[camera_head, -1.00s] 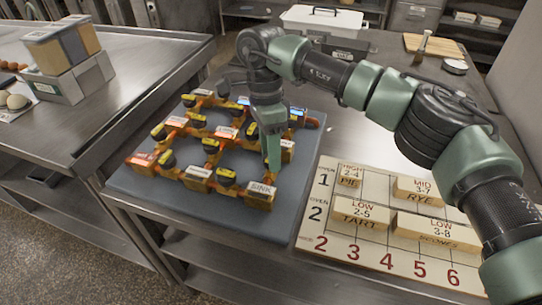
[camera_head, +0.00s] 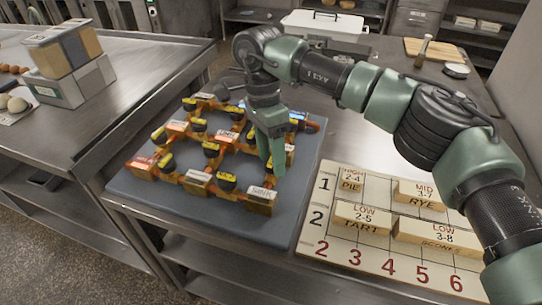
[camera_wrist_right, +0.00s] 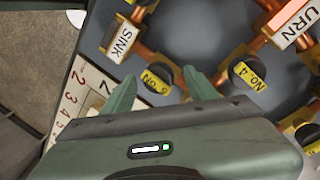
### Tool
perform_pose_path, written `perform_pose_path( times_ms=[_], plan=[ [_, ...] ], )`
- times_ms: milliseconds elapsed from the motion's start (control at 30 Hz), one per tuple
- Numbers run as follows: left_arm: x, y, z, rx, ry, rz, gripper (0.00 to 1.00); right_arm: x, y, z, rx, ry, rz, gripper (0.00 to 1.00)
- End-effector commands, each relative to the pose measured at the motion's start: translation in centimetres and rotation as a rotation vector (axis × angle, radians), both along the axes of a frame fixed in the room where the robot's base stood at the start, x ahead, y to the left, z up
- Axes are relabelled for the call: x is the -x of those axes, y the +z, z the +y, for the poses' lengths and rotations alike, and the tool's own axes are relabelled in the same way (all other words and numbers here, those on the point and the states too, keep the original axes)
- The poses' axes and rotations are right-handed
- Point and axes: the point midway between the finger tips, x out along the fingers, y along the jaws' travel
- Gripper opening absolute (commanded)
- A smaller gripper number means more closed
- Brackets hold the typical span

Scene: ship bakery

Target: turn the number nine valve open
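The number nine valve (camera_wrist_right: 158,80) has a dark round knob and a yellow tag that reads upside down in the right wrist view. It sits on the copper piping between the SINK block and the No. 4 valve (camera_wrist_right: 248,76). My right gripper (camera_head: 271,166) points down over the right side of the pipe board (camera_head: 230,222). In the right wrist view its fingers (camera_wrist_right: 159,76) are apart, one on each side of the number nine knob; contact is unclear. In the head view the fingers hide most of that knob. My left gripper is out of view.
The SINK block (camera_head: 262,200) stands close to the fingers at the board's front corner. Several other yellow-tagged valves and labelled blocks fill the board. An oven chart (camera_head: 318,240) with wooden blocks lies to the right. A steel counter (camera_head: 130,75) stands left.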

Motion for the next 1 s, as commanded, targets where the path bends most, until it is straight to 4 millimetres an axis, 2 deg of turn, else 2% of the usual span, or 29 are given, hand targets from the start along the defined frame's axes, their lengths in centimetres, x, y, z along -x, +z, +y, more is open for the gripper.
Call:
perform_pose_path(
  times_ms=[367, 733, 833, 1000],
  plan=[
    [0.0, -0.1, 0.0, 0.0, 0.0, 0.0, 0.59, 0.0, 0.2, 0.1, 0.002, 0.001, 0.004, 0.59],
    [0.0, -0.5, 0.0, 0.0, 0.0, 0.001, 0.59, -1.1, 5.9, 0.7, 0.003, 0.0, 0.003, 0.59],
    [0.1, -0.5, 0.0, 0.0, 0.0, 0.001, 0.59, -1.3, 6.9, 0.8, 0.001, 0.0, 0.003, 0.59],
    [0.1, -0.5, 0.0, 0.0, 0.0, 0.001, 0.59, -1.4, 7.5, 0.8, 0.002, 0.001, 0.006, 0.59]
  ],
)
